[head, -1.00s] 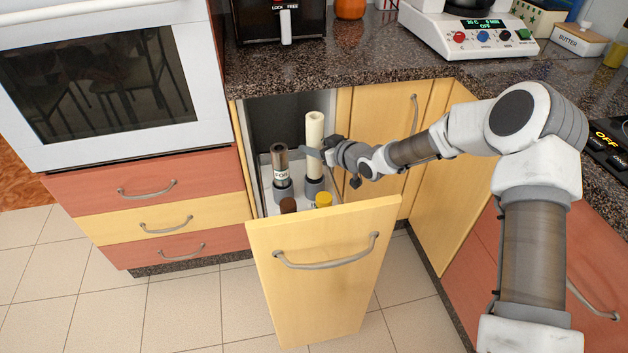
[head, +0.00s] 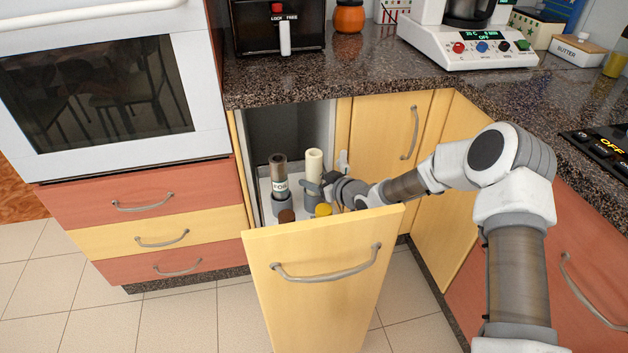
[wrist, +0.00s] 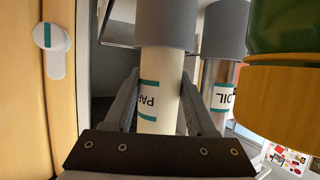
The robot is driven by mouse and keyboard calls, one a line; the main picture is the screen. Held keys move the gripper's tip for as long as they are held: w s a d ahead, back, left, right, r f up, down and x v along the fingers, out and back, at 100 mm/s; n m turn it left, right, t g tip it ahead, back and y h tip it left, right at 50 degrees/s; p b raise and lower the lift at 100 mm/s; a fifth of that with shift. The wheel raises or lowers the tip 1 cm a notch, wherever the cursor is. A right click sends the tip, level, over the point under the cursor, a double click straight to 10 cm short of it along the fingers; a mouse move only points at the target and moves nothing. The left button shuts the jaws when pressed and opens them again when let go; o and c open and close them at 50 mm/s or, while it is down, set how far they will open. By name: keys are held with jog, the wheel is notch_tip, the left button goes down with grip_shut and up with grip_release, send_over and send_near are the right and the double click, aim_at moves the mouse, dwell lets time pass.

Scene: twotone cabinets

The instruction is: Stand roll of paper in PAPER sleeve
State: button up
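The roll of paper (head: 314,165) is a cream tube, upright in the pull-out drawer. In the wrist view the roll (wrist: 160,90) has a PAPER label with a teal band and shows upside down. Its lower end meets the grey sleeve (wrist: 166,25) and seems to be inside it; how deep is hidden. The sleeve (head: 312,189) shows only partly in the head view. My gripper (head: 325,180) comes in from the right. In the wrist view its fingers (wrist: 161,85) lie on both sides of the roll and appear shut on it.
A FOIL roll (head: 279,175) stands in its own grey sleeve to the left. A yellow-capped jar (head: 323,210) and a brown-capped one (head: 286,216) stand near the drawer front (head: 315,290). A cabinet door (head: 392,150) is at the right.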

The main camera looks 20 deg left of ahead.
jog(key=o, duration=0.4)
jog(key=shift+o, duration=0.2)
jog(key=shift+r+p, duration=0.4)
jog(key=shift+p, duration=0.05)
jog(key=p+v, duration=0.2)
jog(key=v, duration=1)
jog(key=shift+p, duration=0.35)
jog(key=shift+w+d, duration=0.1)
